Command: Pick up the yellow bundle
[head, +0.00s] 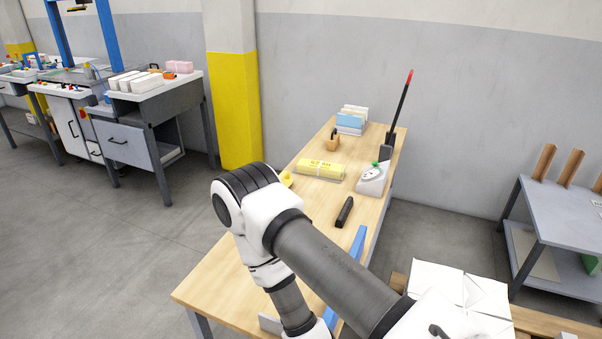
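The yellow bundle (320,168) lies flat on the wooden table (225,284), towards its far half in the head view. It has dark print on top and a pale band or edge along its near side. One of my arms crosses the near part of the table and hides much of it. Neither gripper shows in the head view, and nothing is seen touching the bundle.
A white device with a dial (371,178) stands right of the bundle. A black bar (344,211) lies nearer. A tan block with a dark handle (333,141) and a paper stack (351,120) are behind. A yellow-painted pillar (235,110) stands left.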

